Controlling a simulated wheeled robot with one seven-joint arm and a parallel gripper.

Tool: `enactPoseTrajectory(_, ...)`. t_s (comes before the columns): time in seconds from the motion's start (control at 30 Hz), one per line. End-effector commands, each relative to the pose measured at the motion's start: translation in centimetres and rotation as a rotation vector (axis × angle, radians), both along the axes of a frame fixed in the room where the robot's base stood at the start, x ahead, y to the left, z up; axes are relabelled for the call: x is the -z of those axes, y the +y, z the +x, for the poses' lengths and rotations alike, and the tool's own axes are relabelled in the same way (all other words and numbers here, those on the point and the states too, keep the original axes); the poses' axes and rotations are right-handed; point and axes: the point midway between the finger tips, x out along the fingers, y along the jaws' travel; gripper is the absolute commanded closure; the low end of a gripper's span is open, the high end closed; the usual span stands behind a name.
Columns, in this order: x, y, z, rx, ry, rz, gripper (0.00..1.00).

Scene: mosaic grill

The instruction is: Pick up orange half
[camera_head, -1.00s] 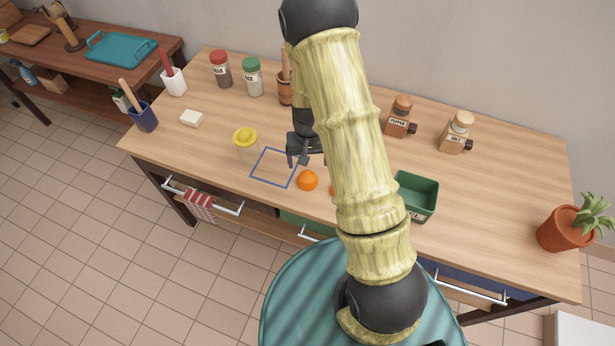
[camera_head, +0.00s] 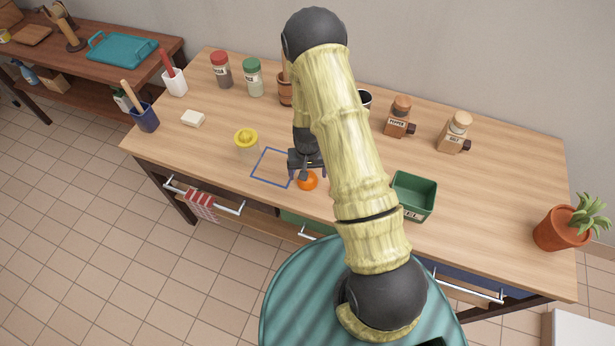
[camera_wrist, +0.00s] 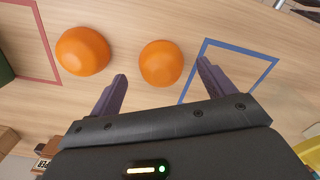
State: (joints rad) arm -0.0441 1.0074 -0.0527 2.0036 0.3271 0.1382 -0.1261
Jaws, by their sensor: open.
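One orange half (camera_head: 307,182) sits on the wooden counter near its front edge, rounded side up. It also shows in the wrist view (camera_wrist: 161,64), between and just beyond my two fingertips. A second orange half (camera_wrist: 82,51) lies to its left in the wrist view; my arm hides it in the head view. My gripper (camera_wrist: 161,70) is open and empty, with one purple finger on each side of the nearer half. In the head view, my gripper (camera_head: 306,168) is just above and behind that half. I cannot tell whether the fingers touch it.
A blue square outline (camera_head: 257,165) is left of the orange half, with a yellow-topped juicer (camera_head: 246,138) beyond it. A green bin (camera_head: 427,185) stands to the right. A red outline (camera_wrist: 47,46) lies beside the second half. Pepper (camera_head: 399,117) and salt mills (camera_head: 456,131) stand farther back.

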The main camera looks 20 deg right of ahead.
Motion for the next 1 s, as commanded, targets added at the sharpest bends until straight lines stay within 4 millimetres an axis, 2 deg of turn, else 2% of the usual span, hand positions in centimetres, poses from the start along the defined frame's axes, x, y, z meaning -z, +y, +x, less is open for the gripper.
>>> enactPoseTrajectory(0.3,3.2,0.0,0.1,0.000,0.001,0.000,0.18)
enactPoseTrajectory(0.87,3.4,0.0,0.1,0.000,0.000,0.000,0.18)
enactPoseTrajectory(1.0,3.4,0.0,0.1,-0.001,0.000,0.000,0.44)
